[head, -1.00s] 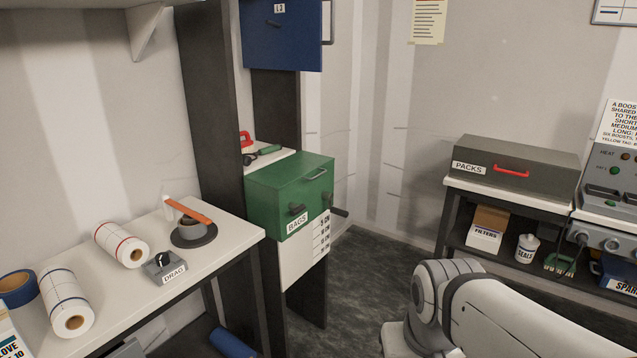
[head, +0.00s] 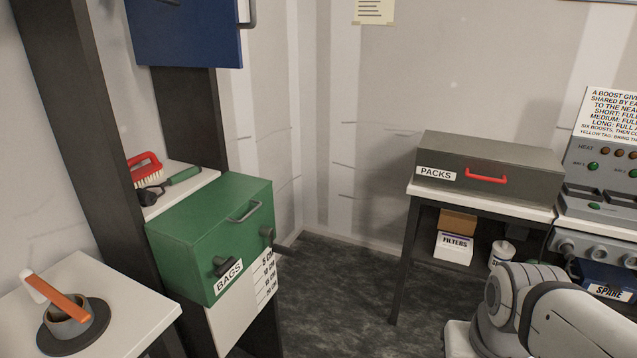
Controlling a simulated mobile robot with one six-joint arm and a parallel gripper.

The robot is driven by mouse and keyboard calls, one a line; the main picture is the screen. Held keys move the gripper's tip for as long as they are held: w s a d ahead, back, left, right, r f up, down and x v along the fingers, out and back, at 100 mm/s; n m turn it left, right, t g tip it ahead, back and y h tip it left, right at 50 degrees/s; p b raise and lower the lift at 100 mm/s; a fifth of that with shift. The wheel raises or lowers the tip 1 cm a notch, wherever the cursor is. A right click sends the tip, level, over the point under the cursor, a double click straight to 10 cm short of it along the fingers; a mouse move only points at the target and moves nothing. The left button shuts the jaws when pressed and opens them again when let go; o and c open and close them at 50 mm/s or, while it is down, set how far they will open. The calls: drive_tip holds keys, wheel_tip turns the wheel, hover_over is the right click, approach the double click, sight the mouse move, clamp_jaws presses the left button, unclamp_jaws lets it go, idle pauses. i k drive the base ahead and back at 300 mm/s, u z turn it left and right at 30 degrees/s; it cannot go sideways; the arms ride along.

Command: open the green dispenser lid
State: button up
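The green dispenser (head: 190,243) is a box labelled BAGS, mounted between dark uprights at left of centre. Its green lid (head: 215,207) looks shut, with a small grey bar handle on it. A dark knob sits on the front by the label, and a dark crank-like handle sticks out at the right side. My white arm shows at the lower right, well apart from the dispenser. My gripper is outside the picture.
A blue cabinet (head: 186,34) hangs above the dispenser. A brush (head: 147,169) lies on the white shelf behind it. A grey PACKS box (head: 488,172) is on the right bench. Dark floor (head: 325,300) lies clear between.

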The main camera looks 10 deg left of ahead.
sight(188, 222)
drive_tip(key=u, duration=0.05)
drive_tip(key=i, duration=1.2)
drive_tip(key=u, duration=0.85)
drive_tip(key=k, duration=0.8)
drive_tip(key=u, duration=0.1)
drive_tip(key=i, duration=0.9)
drive_tip(key=z, duration=0.1)
